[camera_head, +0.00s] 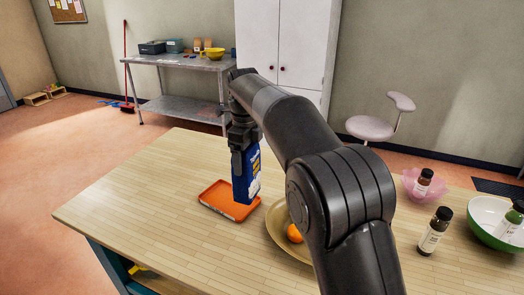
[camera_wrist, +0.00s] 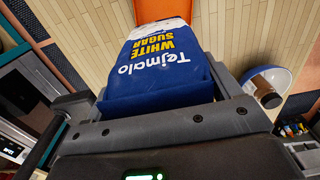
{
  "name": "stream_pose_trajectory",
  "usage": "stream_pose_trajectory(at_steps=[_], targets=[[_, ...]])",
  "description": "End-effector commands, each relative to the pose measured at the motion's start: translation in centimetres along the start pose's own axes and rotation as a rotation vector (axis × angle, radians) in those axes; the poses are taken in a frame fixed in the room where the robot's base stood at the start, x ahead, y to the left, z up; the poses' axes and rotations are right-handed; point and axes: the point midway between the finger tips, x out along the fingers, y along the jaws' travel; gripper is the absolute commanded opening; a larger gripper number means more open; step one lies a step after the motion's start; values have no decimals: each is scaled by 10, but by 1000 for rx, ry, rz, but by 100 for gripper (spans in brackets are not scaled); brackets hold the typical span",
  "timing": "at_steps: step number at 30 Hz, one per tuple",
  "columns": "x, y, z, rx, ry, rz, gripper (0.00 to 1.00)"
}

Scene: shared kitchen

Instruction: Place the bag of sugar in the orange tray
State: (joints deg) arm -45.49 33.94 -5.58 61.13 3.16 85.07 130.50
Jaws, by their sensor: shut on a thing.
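The bag of sugar (camera_head: 246,174) is a blue packet with white and yellow print. It hangs upright below my gripper (camera_head: 241,140), which is shut on its top part. In the wrist view the bag (camera_wrist: 160,68) shows the words "White Sugar" between my gripper's fingers. The orange tray (camera_head: 215,209) lies flat on the wooden table. The bag's lower end overlaps the tray's right part in the head view; I cannot tell whether it touches the tray. Part of the tray (camera_wrist: 163,10) also shows beyond the bag in the wrist view.
A tan plate (camera_head: 277,228) with an orange (camera_head: 295,234) stands right of the tray, partly hidden by my arm. A dark bottle (camera_head: 434,232), a pink bowl (camera_head: 409,184) and a green bowl (camera_head: 480,232) are farther right. The table's left side (camera_head: 130,205) is clear.

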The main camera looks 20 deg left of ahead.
Motion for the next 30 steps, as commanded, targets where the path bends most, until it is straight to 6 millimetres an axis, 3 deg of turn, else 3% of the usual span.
stream_pose_trajectory(at_steps=[7, 11, 21, 30], targets=[[12, 4, 23, 0, -3, -4, 12], [16, 4, 24, 1, -3, -4, 12], [52, 4, 24, 1, -3, -3, 12], [53, 4, 24, 1, -3, -4, 12]])
